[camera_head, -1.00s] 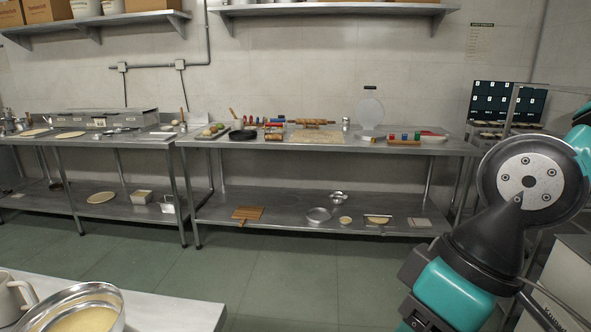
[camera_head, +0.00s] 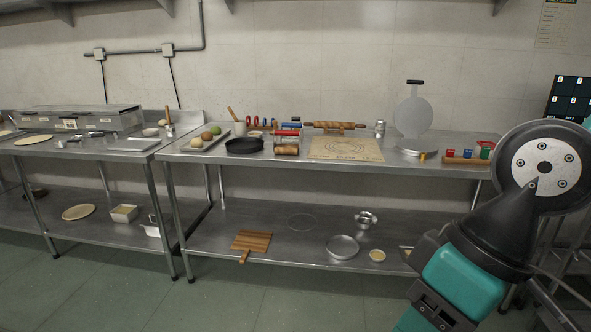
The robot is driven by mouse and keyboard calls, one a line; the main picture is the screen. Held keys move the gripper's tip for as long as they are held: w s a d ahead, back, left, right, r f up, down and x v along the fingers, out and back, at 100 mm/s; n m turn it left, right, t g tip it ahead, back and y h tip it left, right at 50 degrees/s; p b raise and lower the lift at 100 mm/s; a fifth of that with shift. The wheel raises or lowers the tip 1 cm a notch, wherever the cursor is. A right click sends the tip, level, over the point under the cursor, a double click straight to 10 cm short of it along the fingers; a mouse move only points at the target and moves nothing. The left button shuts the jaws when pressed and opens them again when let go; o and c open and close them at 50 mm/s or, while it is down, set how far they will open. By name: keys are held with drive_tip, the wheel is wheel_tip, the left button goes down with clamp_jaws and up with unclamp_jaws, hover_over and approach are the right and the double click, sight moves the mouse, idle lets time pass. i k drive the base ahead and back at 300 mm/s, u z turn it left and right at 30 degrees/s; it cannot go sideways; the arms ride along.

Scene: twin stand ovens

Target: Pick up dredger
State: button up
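A small metal shaker-shaped canister, which looks like the dredger (camera_head: 380,128), stands upright at the back of the right steel bench (camera_head: 230,160). It is between the rolling pin (camera_head: 334,125) and a round grey plate-like press (camera_head: 413,116). It is small in view, so its lid is not clear. My teal and black arm fills the lower right. My gripper's fingers do not show. The arm is well apart from the canister, on the near side of the bench.
A mat (camera_head: 345,149) lies in front of the rolling pin. A black pan (camera_head: 244,146) and a tray of dough balls (camera_head: 203,139) are on the left. Colored blocks (camera_head: 467,155) stand at the right end. The lower shelf holds a wooden board (camera_head: 251,241) and pans. Floor in front is clear.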

sight(380, 124)
drive_tip(key=i, duration=3.55)
drive_tip(key=z, duration=1.8)
drive_tip(key=i, duration=0.3)
drive_tip(key=u, duration=0.2)
